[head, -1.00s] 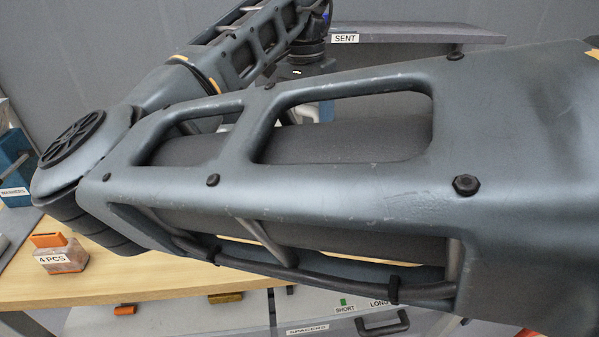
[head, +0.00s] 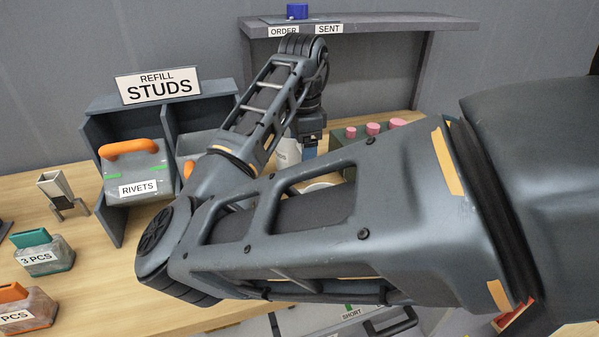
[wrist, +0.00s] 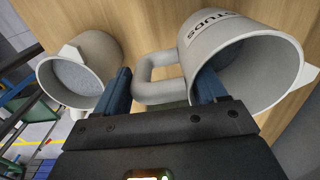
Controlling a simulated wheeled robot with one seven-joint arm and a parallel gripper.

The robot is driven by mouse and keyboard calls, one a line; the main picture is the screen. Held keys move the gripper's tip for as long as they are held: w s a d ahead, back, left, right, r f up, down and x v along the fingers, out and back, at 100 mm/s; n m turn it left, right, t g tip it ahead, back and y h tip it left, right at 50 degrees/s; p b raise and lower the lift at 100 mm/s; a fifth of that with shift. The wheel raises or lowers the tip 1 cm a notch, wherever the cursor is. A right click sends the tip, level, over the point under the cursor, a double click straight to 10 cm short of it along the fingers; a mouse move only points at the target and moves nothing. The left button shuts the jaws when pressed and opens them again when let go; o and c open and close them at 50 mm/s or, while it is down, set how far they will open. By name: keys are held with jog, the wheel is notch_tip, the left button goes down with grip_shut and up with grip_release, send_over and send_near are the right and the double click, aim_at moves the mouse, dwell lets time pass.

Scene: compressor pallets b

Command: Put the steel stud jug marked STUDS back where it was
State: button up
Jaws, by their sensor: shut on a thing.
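The steel stud jug (wrist: 225,45) fills the right of the wrist view, its dark lettering reading STUDS and its open mouth toward the camera. In the head view part of the jug (head: 287,150) shows pale behind my arm. My gripper (wrist: 163,90) has its two blue fingers on either side of the jug's handle (wrist: 150,80) and is shut on the jug. In the head view my gripper (head: 309,145) is mostly hidden by my own arm. I cannot tell whether the jug touches the table.
A second grey jug (wrist: 85,65) is left of my gripper. A divided rack (head: 170,115) bears a REFILL STUDS sign (head: 157,86); its left bay holds a RIVETS bin (head: 135,172). A shelf (head: 385,24) carries ORDER and SENT labels. Pink-topped items (head: 372,129) stand at the right.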

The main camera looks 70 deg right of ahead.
jog(key=shift+f, duration=2.25)
jog(key=shift+f, duration=0.1)
jog(key=o, duration=1.7)
notch_tip(320, 180, up, 12)
jog(key=shift+r+p, duration=0.15)
jog(key=shift+p, duration=0.15)
